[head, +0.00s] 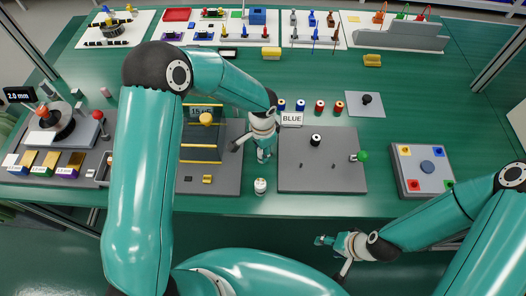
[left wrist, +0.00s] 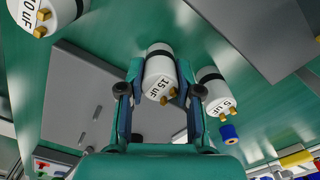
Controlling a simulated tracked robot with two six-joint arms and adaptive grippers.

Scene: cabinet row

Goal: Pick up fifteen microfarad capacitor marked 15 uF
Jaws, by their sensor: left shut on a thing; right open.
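The capacitor marked 15 uF (left wrist: 160,72) is a white cylinder with a black band and two brass terminals. In the left wrist view it sits between the two fingers of my left gripper (left wrist: 160,92), which is shut on it. In the head view my left gripper (head: 263,153) is over the table between two grey boards, and I cannot make out the held capacitor there. I cannot tell whether it is clear of the table. My right gripper (head: 334,258) is open and empty, in front of the table's front edge.
Two more white capacitors stand near the held one in the left wrist view, one at the upper left (left wrist: 48,14) and one just right (left wrist: 214,88). A grey board (head: 322,176) lies to the right.

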